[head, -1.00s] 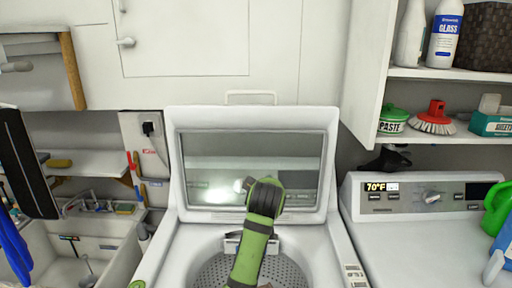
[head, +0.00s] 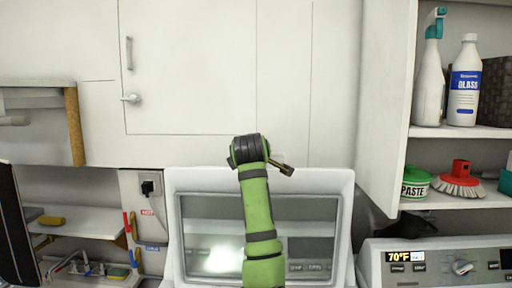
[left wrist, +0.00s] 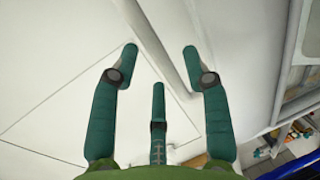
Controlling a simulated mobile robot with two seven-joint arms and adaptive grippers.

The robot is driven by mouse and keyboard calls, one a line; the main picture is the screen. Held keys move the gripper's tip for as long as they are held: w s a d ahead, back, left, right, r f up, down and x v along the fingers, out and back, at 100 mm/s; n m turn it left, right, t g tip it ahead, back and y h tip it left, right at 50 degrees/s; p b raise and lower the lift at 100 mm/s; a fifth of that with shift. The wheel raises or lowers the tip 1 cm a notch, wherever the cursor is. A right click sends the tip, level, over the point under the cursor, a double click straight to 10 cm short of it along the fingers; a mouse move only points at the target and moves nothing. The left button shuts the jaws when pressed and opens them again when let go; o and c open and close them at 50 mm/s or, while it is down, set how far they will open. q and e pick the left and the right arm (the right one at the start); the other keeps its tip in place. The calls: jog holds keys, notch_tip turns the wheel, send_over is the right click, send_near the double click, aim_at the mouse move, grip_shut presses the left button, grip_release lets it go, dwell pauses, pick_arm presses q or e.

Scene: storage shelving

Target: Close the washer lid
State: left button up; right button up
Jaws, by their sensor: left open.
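The washer lid (head: 340,220) stands open and upright in the lower middle of the head view, with a dark window (head: 300,215) in a white frame. A green arm of mine rises in front of it and covers part of the window and top edge. The arm's dark wrist end is above the lid's top edge in the picture; only a small dark piece shows beyond it. In the left wrist view my left gripper (left wrist: 160,50) is open with teal fingers spread and nothing between them, facing white surfaces. Contact with the lid cannot be told. My right gripper is not in view.
A white cabinet door (head: 185,70) fills the wall behind. An open shelf on the right holds a spray bottle (head: 430,80), a blue-labelled bottle (head: 464,85) and a red brush (head: 460,180). A control panel (head: 430,265) is at lower right. A sink area is at lower left.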

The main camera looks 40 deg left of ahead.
pick_arm(q)
jog(key=shift+p+x, duration=0.35)
jog(key=shift+x, duration=0.85)
jog(key=shift+c, duration=0.8)
jog(key=shift+s, duration=0.1)
grip_shut()
jog(key=shift+f, duration=0.1)
